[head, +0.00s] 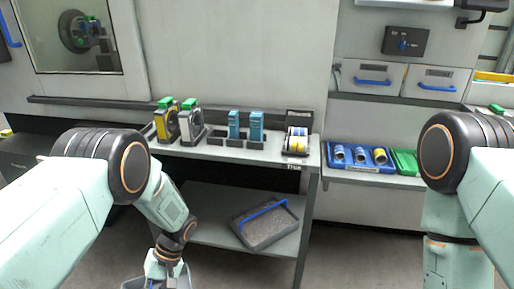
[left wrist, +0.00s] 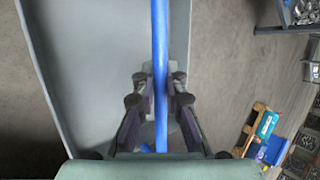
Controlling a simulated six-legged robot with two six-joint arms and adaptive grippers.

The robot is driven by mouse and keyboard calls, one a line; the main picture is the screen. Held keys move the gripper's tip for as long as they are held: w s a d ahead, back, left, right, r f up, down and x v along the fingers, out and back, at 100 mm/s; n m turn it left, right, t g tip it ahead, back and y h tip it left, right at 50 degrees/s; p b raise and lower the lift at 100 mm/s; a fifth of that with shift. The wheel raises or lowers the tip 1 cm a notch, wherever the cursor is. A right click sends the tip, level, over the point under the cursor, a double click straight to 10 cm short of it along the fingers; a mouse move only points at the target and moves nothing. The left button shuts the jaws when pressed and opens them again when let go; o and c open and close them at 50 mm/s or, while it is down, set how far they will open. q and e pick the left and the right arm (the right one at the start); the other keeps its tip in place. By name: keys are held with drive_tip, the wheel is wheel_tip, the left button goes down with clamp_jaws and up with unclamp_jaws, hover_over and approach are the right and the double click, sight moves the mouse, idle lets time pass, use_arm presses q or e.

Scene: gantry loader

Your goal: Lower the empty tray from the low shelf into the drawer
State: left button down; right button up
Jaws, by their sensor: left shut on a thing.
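My left gripper (left wrist: 160,92) is shut on the blue handle (left wrist: 159,40) of a grey tray (left wrist: 42,75) in the left wrist view. The visible inside of this tray is bare, and floor shows beyond its right side. In the head view my left gripper (head: 163,283) is at the bottom edge, with a little of the held tray (head: 132,284) showing; the rest is cut off. Another grey tray (head: 262,243) with a blue handle and a speckled grey fill lies on the low shelf (head: 205,222). My right gripper is out of view. I cannot tell which drawer is the task's drawer.
The bench top (head: 222,153) above the low shelf holds green-topped units (head: 166,122), blue blocks (head: 256,125) and a spool holder (head: 297,138). To the right are a blue bin (head: 357,158) and white drawers (head: 371,79). A small wooden pallet (left wrist: 247,135) stands on the floor.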

use_arm(q)
drive_tip(key=d+r+n+h, duration=0.1)
drive_tip(key=d+r, duration=0.2)
drive_tip(key=r, duration=0.5)
drive_tip(key=d+r+n+g, duration=0.1)
drive_tip(key=d+r+n, duration=0.1)
drive_tip(key=d+r, duration=0.35)
drive_tip(key=d+r+n+h, duration=0.1)
drive_tip(key=d+r, duration=0.1)
drive_tip(key=r, duration=0.8)
wheel_tip(320, 180, down, 12)
drive_tip(key=s, duration=0.2)
